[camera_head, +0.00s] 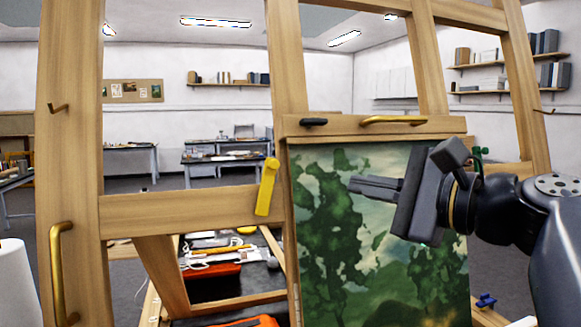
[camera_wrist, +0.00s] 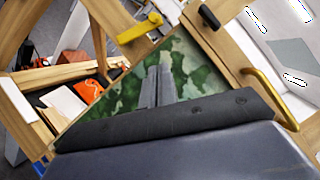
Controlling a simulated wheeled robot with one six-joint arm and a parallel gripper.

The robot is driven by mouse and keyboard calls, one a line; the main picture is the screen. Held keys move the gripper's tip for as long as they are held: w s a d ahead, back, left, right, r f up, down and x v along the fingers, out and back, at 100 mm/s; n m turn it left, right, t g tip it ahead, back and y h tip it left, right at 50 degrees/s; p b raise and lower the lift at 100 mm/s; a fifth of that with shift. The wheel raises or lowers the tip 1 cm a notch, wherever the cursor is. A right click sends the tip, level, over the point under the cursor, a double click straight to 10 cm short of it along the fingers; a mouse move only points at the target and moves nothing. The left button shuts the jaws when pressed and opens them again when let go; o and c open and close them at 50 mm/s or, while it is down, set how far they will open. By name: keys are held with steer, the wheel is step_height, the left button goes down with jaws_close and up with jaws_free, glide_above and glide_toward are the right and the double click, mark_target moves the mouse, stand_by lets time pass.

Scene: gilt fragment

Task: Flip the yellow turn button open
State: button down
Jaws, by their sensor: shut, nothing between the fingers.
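The yellow turn button (camera_head: 267,188) sits on the wooden frame's crossbar, left of the painting. It stands nearly upright, tilted slightly, with its round end at the top. In the wrist view the yellow turn button (camera_wrist: 139,28) shows at the top, beyond my fingertips and apart from them. My gripper (camera_head: 352,185) is in front of the green landscape painting (camera_head: 330,255), to the right of the button, with its fingers pointing left. The fingers (camera_wrist: 159,72) are together and empty. The painting also shows behind them in the wrist view (camera_wrist: 112,108).
A brass handle (camera_head: 394,120) and a black knob (camera_head: 313,122) sit on the wooden bar above the painting. Another brass handle (camera_head: 60,270) is on the left post. An orange item (camera_head: 212,270) and tools lie behind the frame. Space between my fingertips and the button looks clear.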

mark_target(267, 185)
steer(key=w+a+r+p, duration=0.1)
steer(key=w+a+p, duration=0.3)
steer(key=a, duration=0.5)
steer(key=shift+w+a, duration=0.25)
steer(key=shift+w, duration=0.95)
